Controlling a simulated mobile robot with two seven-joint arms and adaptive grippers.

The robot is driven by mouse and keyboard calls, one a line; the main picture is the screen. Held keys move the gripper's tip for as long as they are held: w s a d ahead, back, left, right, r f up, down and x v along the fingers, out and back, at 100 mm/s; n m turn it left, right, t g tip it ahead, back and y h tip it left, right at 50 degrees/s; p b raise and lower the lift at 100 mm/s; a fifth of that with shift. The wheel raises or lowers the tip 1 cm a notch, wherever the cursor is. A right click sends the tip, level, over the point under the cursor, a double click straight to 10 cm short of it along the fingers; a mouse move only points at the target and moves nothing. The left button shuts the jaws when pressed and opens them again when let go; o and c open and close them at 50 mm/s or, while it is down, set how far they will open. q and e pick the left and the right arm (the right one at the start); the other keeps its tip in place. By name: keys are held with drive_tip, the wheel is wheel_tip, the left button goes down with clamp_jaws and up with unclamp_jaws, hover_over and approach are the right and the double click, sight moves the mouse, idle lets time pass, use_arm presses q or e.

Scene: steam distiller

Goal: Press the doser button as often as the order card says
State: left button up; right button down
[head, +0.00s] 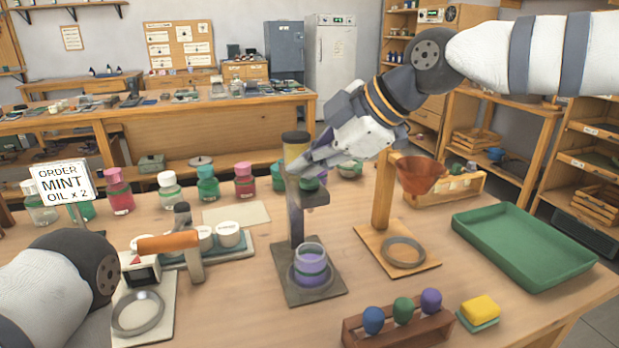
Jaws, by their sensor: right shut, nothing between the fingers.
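The order card (62,184) on the left reads "ORDER MINT OIL x 2". The doser (297,218) is a dark post on a base plate, with a yellow, dark-capped container (296,146) at its top. A glass jar (310,266) with purple contents stands on its base, below the arm of the doser. My right gripper (300,168) is shut and empty, with its fingertips at the head of the doser. The button is not clearly visible behind the fingers, and I cannot tell whether they touch it. My left gripper is out of view; only my left arm shows.
Right of the doser are a wooden stand with a copper funnel (421,175) and a green tray (522,245). A rack (400,330) of coloured stoppers and a yellow sponge (480,309) are in front. An orange-handled device (168,242) stands left. Several capped bottles line the back.

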sight(308, 182)
drive_tip(key=shift+f, duration=0.25)
idle(0.3)
drive_tip(key=shift+r, duration=0.95)
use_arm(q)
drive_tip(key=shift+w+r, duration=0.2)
use_arm(e)
drive_tip(key=shift+r+p, duration=0.4)
drive_tip(key=shift+r, duration=2.15)
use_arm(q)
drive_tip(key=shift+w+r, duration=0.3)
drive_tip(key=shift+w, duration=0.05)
